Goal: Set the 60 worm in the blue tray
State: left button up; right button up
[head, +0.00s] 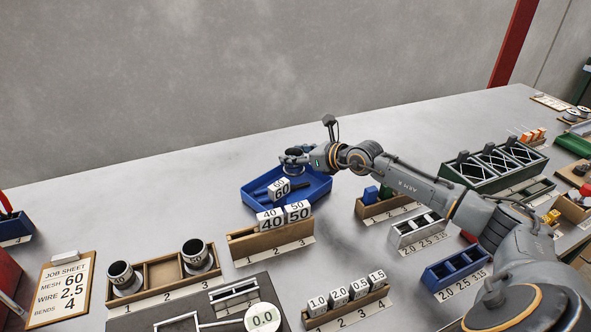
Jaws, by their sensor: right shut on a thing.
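The 60 worm (280,189) shows as a white block marked 60 with a dark bar beside it, low inside the blue tray (315,190). My right gripper (291,169) reaches in from the right over the tray and is shut on the 60 worm. Its fingertips are small and partly hidden, and I cannot tell whether the worm rests fully on the tray floor. My left gripper is not in view.
A wooden rack (272,240) in front of the tray holds blocks marked 40 and 50. A cup holder (165,272), a job sheet (65,285) reading mesh 60, and several small racks stand nearby. The table behind and left of the tray is clear.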

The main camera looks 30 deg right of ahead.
notch_tip(320, 180, down, 3)
jog(key=shift+r+b, duration=0.1)
jog(key=shift+b, duration=0.6)
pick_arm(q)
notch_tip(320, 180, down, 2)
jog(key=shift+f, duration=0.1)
pick_arm(e)
jog(key=shift+r, duration=0.1)
jog(key=o, duration=1.4)
jog(key=shift+f, duration=0.2)
jog(key=shift+r, duration=0.1)
